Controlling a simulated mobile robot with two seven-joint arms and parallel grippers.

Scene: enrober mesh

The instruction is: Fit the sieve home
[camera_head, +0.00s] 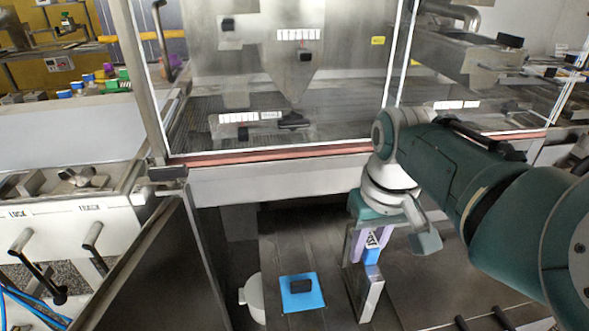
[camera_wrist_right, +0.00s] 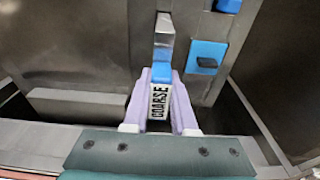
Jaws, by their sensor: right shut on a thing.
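My right gripper (camera_head: 370,243) hangs in front of the machine with its lilac fingers pointing down. In the right wrist view its fingers (camera_wrist_right: 162,80) are shut on the sieve, on both sides of a white tag (camera_wrist_right: 158,102) that reads COARSE. The sieve has a blue part (camera_head: 372,257) at the fingertips and a bare metal part (camera_head: 365,296) beyond it; the wrist view shows this metal end (camera_wrist_right: 164,35) too. Whether the metal end touches the grey surface below cannot be told. My left gripper is not in view.
A blue square with a black block (camera_head: 301,289) lies on the dark grey surface, left of the sieve. A white rounded part (camera_head: 254,297) stands left of it. The machine's metal ledge (camera_head: 280,184) runs behind. A dark panel (camera_head: 165,270) and levers (camera_head: 35,262) are at left.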

